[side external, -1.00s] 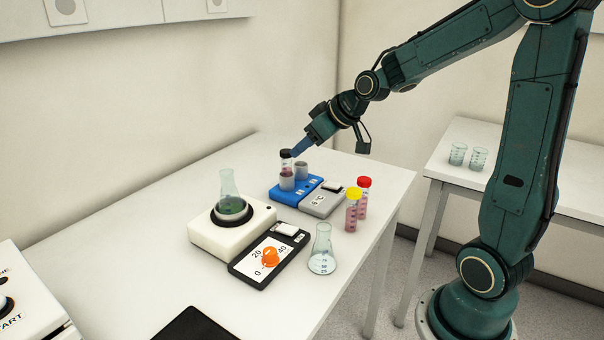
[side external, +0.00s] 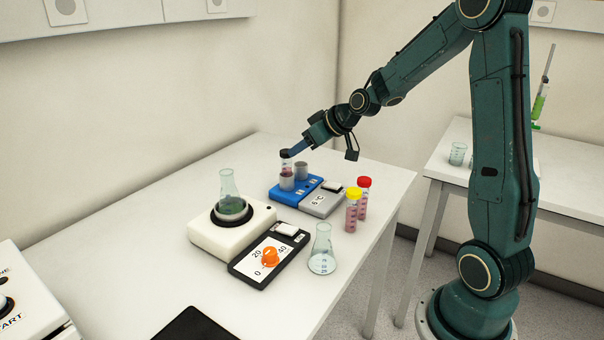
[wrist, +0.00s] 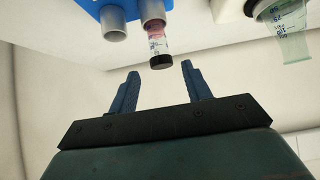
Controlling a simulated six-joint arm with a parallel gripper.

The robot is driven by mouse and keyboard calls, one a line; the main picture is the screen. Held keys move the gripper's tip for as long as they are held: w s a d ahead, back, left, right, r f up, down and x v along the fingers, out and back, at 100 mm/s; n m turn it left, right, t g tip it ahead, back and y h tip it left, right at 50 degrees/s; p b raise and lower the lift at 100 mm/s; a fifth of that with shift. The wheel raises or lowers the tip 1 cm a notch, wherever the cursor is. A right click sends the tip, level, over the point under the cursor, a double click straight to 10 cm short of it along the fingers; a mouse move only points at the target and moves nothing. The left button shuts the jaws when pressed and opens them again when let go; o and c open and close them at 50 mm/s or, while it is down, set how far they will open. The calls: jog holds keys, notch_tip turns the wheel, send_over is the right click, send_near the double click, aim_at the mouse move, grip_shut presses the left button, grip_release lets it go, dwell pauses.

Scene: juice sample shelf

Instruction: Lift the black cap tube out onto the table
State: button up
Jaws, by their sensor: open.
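The black cap tube (side external: 286,163) stands upright in a grey holder (side external: 287,182) on a blue block (side external: 309,187), its lower part hidden inside. In the wrist view the black cap (wrist: 162,62) shows near the gap between my fingertips. My gripper (side external: 295,151) reaches in from the right at cap height, tilted downward. In the wrist view my gripper (wrist: 160,78) is open, with one blue finger to each side of the cap and no visible contact. The tabletop (side external: 150,245) is white.
A second grey holder (side external: 301,171) appears empty. Yellow-capped (side external: 353,212) and red-capped (side external: 364,198) tubes stand to the right. A flask (side external: 322,252) stands in front. Another flask (side external: 230,190) sits on a white device (side external: 205,235).

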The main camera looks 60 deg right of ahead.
aim_at(284, 150)
jog(key=shift+x, duration=3.8)
grip_shut()
jog(key=shift+r, duration=0.8)
jog(key=shift+r, duration=0.35)
jog(key=shift+r, duration=0.35)
jog(key=shift+r, duration=0.7)
jog(key=shift+r, duration=0.35)
